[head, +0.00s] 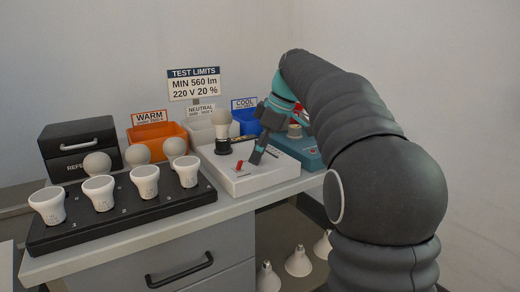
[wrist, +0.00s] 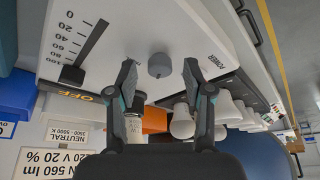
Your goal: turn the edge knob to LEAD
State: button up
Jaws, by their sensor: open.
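A round grey knob (wrist: 160,65) stands on the top face of the white test box (wrist: 205,30) in the wrist view. My gripper (wrist: 160,74) is open, with one fingertip on each side of the knob and visible gaps between. No LEAD mark or knob pointer is legible. In the head view, my gripper (head: 256,158) reaches down over the white test box (head: 227,180), and the arm hides the knob. A red switch (head: 240,166) sits on the box near its front.
A teal device (head: 311,158) is close on the right. Orange (head: 153,132) and blue bins stand behind. A black rack (head: 125,212) with several bulbs is on the left.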

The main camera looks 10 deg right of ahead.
jog(key=v, duration=1.2)
dwell(0.3)
jog(key=s+a+f+m+t+h, duration=0.1)
jog(key=s+a+f+m, duration=0.1)
jog(key=s+f+m, duration=0.35)
jog(key=s+a+f+m+t+h, duration=0.1)
jog(key=s+a+f+m, duration=0.15)
jog(key=s, duration=0.55)
jog(key=s+f+m+t+h, duration=0.1)
jog(key=s+f+m, duration=0.3)
jog(key=s+f, duration=1.1)
notch_tip(320, 180, down, 4)
jog(key=shift+m+t+h, duration=0.3)
jog(key=shift+m+h, duration=0.1)
jog(key=shift+h, duration=0.1)
jog(key=shift+a, duration=0.15)
